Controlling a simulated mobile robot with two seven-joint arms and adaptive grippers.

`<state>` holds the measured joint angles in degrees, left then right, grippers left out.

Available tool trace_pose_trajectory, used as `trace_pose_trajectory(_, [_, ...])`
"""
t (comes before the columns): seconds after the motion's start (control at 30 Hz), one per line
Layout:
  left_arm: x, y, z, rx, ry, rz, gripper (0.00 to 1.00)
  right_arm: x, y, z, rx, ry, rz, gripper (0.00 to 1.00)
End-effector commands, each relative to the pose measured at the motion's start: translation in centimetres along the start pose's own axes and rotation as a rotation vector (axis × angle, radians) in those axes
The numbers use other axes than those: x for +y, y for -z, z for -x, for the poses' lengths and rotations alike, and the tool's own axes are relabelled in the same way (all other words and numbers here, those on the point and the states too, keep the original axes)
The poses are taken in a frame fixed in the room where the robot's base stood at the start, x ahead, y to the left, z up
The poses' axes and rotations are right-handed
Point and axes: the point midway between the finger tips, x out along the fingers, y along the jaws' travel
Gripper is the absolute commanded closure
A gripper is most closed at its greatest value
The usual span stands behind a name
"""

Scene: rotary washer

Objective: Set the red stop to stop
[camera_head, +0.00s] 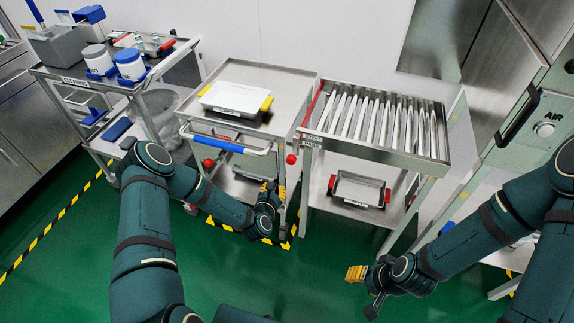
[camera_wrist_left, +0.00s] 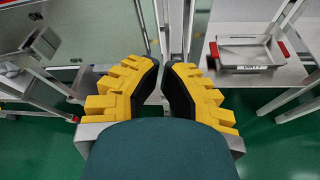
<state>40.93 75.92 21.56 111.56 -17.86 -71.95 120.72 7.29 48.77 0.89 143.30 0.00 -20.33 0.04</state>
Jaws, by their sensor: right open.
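The red stop shows as a long red bar (camera_head: 316,104) along the left side of the roller table, with a red ball knob (camera_head: 291,159) below it. A small STOP label (camera_head: 314,139) sits on the table's near left corner. My left gripper (camera_head: 273,189) is below and left of the knob, apart from it. Its yellow fingers show in the left wrist view (camera_wrist_left: 161,65) with a narrow gap and nothing held; a grey post is seen beyond them. My right gripper (camera_head: 356,273) is open and empty over the floor, low and right of the knob.
The roller table (camera_head: 438,160) adjoins a steel cart (camera_head: 285,85) carrying a white tray (camera_head: 237,97), with a blue handle (camera_head: 230,147) in front. A cleaning trolley (camera_head: 150,78) stands left. A steel cabinet (camera_head: 530,120) marked AIR is at right. Green floor (camera_head: 240,270) is free in front.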

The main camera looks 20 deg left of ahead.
Motion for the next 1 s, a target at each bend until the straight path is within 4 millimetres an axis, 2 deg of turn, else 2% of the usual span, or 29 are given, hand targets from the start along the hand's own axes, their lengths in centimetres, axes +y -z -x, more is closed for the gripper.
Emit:
trace_pose_trajectory(0.2, [0.0,0.0,-0.1,0.001,0.001,-0.003,1.0,0.0,0.0,0.0,0.0,0.0,0.0,0.53])
trace_pose_trajectory(0.33, [0.0,0.1,-0.8,0.001,0.001,-0.004,1.0,0.1,0.0,-0.2,0.001,0.0,0.0,0.53])
trace_pose_trajectory(0.9, [-0.1,0.1,-10.0,0.0,0.001,-0.005,1.0,0.9,0.2,-2.3,0.012,-0.001,0.002,0.53])
trace_pose_trajectory(0.93, [-0.1,0.0,-10.3,0.0,0.001,-0.005,1.0,0.9,0.3,-2.4,0.012,-0.001,0.002,0.53])
trace_pose_trajectory(1.0, [-0.1,-1.2,-9.7,-0.001,0.003,-0.006,1.0,0.8,0.3,-2.2,0.012,-0.001,0.002,0.53])
